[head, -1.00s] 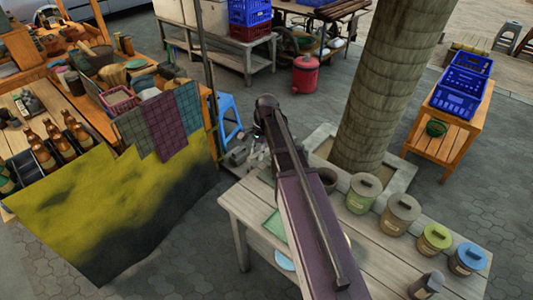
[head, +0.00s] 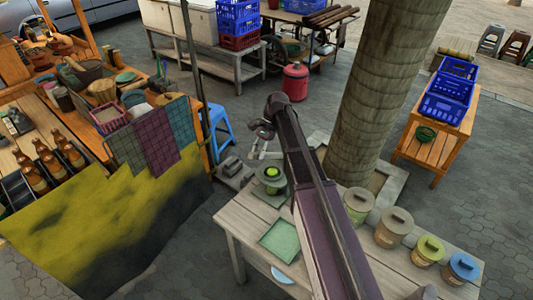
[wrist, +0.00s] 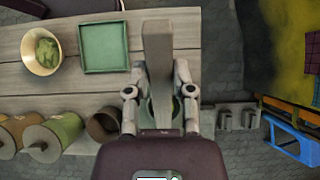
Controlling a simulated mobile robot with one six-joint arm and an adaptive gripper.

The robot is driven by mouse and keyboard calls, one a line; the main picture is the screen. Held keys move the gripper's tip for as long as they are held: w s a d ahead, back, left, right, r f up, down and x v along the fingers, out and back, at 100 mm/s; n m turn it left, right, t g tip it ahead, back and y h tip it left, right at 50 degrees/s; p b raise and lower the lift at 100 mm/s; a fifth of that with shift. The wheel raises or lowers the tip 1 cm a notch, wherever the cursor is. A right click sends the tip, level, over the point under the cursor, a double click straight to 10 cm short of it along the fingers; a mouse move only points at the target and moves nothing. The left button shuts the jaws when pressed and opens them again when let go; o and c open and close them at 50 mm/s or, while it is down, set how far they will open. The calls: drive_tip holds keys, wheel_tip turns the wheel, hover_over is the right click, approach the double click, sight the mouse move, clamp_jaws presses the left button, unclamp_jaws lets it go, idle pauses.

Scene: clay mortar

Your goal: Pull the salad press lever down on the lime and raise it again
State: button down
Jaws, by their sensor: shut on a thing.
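The lime (head: 271,172) is a bright green round shape on the dark press (head: 272,186), at the far left corner of the table in the head view. In the wrist view, the press lever (wrist: 158,50) is a long grey-brown bar standing up between my fingers. My gripper (wrist: 160,82) is shut on the lever, with one finger on each side. In the head view, my gripper (head: 262,148) is above and just behind the lime.
The pale wooden table (head: 232,222) carries a square green tray (head: 279,240) and several lidded pots, including a blue-lidded one (head: 462,267). A bowl with green contents (wrist: 43,50) shows in the wrist view. A thick trunk (head: 380,100) stands behind the table. A blue stool (head: 219,122) is at left.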

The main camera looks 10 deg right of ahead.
idle(0.4)
drive_tip(key=shift+c, duration=2.4)
unclamp_jaws()
